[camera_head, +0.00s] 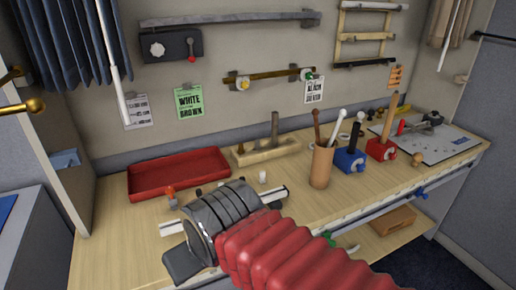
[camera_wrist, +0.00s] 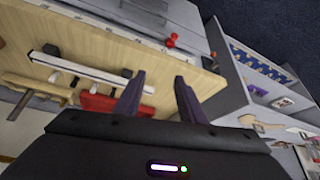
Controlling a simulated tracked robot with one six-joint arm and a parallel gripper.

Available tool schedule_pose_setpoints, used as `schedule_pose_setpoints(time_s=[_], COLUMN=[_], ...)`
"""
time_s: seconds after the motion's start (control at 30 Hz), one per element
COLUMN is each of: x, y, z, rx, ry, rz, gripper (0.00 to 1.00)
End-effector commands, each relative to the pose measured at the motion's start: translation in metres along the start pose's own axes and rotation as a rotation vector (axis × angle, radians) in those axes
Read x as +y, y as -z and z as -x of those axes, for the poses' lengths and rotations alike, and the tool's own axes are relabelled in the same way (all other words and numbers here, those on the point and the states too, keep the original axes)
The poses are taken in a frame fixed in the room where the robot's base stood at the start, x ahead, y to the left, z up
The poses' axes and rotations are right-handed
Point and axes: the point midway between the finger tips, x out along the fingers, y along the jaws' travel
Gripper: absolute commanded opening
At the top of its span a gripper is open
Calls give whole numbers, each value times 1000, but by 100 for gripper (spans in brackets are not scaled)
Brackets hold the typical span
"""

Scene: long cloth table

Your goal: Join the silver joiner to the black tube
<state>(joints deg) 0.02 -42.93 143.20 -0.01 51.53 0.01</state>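A black tube (camera_head: 354,135) stands upright in a blue block (camera_head: 350,160) at the middle right of the table in the head view. I cannot pick out the silver joiner with certainty. A small pale cylinder (camera_head: 263,177) stands on the table near the rail, and a pale piece also shows in the wrist view (camera_wrist: 56,77); whether either is the joiner I cannot tell. My gripper (camera_wrist: 160,82) shows two dark fingers apart with nothing between them, above the table's edge. In the head view my arm hides part of the table front.
A red tray (camera_head: 178,172) lies at the back left, beside a wooden block (camera_head: 265,152) with a post. A brown cup (camera_head: 321,168) holds sticks. A red block (camera_head: 380,150) holds a brown tube. A white rail (camera_wrist: 95,70) with dark blocks crosses the table.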

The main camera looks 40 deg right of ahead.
Motion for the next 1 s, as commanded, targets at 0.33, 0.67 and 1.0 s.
schedule_pose_setpoints(time_s=[0.33, 0.67, 1.0], x=[27, 101, 192], y=[52, 138, 207], z=[-16, -53, -96], rx=[69, 208, 349], ry=[-64, -178, -273], rz=[-57, -148, -212], gripper=[39, 39, 39])
